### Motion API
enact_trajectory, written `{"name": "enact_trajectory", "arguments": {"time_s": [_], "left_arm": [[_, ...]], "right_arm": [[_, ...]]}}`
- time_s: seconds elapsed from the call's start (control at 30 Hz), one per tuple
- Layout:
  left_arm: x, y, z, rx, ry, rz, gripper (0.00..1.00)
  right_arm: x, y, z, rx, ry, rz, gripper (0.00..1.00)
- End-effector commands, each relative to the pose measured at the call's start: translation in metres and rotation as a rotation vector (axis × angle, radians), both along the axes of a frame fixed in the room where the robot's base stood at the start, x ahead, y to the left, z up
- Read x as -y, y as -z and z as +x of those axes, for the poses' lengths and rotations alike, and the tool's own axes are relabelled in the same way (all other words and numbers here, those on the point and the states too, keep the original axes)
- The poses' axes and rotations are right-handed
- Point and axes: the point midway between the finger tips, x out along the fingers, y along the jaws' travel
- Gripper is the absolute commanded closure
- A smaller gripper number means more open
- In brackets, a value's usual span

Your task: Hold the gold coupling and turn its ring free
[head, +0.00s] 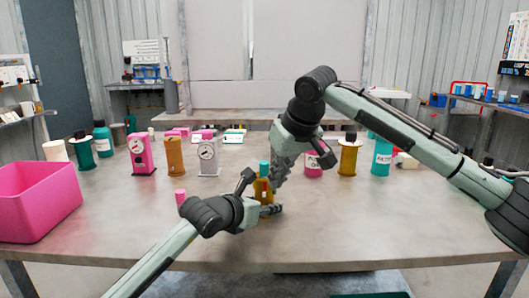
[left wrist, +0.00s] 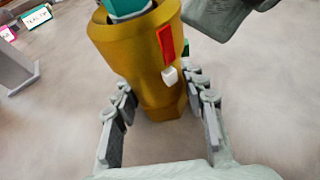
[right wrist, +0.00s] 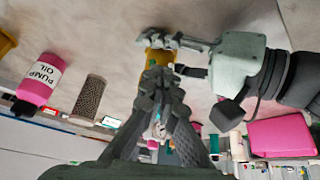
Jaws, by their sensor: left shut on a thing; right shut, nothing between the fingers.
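The gold coupling (head: 262,189) stands upright near the table's middle, with a teal top (head: 264,168). The left wrist view shows its gold body (left wrist: 143,60), the teal piece (left wrist: 127,8), a red strip (left wrist: 165,42) and a small white block (left wrist: 169,75). I cannot tell the ring apart from the body. My left gripper (head: 267,208) is shut around the coupling's lower part. My right gripper (head: 277,183) is shut and empty, its fingertips close beside the coupling's right side; the right wrist view shows part of the coupling (right wrist: 157,60) behind those fingertips. I cannot tell whether they touch.
A pink bin (head: 36,200) stands at the table's left. A small pink piece (head: 180,196) is left of the coupling. Gauges, bottles and gold parts stand farther back, including a teal bottle (head: 382,157) and gold spool (head: 348,157). The right front table is clear.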

Motion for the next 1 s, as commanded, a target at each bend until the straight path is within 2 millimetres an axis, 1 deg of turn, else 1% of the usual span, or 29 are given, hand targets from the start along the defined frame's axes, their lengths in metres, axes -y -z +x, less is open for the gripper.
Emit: {"name": "enact_trajectory", "arguments": {"time_s": [1.0], "left_arm": [[0.0036, -0.0012, -0.002, 0.003, 0.008, -0.001, 1.0]], "right_arm": [[-0.0066, 0.0001, 0.0086, 0.003, -0.001, 0.004, 1.0]]}}
